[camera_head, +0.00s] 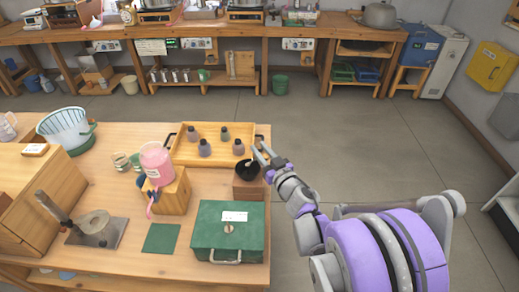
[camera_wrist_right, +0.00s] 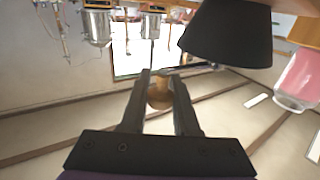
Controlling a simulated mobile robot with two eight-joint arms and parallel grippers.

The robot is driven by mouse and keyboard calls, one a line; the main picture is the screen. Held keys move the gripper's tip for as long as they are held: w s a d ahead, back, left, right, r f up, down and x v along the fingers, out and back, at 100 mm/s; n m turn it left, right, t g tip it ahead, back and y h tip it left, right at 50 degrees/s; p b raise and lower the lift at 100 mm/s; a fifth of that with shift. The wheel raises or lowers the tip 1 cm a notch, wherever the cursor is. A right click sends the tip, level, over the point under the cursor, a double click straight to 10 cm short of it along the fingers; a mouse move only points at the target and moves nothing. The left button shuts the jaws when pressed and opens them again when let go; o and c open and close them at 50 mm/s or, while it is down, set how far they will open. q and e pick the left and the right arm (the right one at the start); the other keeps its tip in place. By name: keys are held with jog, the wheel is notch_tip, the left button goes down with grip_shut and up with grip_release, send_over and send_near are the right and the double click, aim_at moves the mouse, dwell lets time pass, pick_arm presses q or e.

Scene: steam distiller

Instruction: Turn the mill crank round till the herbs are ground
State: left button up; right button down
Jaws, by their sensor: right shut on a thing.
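The mill (camera_head: 249,186) is a small brown wooden box with a black bowl-shaped top, at the table's right edge in the head view. Its black top also shows large in the right wrist view (camera_wrist_right: 228,38). My right gripper (camera_head: 264,156) reaches the mill from the right. In the right wrist view my right gripper (camera_wrist_right: 160,88) is shut on a round wooden crank knob (camera_wrist_right: 160,96), which sits between the two dark fingers beside the black top. The crank arm itself is mostly hidden, and no herbs can be made out. My left gripper is not in view.
A wooden tray (camera_head: 218,129) with several small dark-capped bottles stands behind the mill. A green case (camera_head: 228,232) lies in front of it. A pink jar (camera_head: 156,160) on a wooden block stands to the left. The floor right of the table is clear.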

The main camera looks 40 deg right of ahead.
dwell(0.4)
jog(key=c, duration=0.7)
grip_release()
jog(key=shift+o, duration=0.2)
jog(key=s+a, duration=0.2)
jog(key=s, duration=0.8)
jog(key=shift+s, duration=0.35)
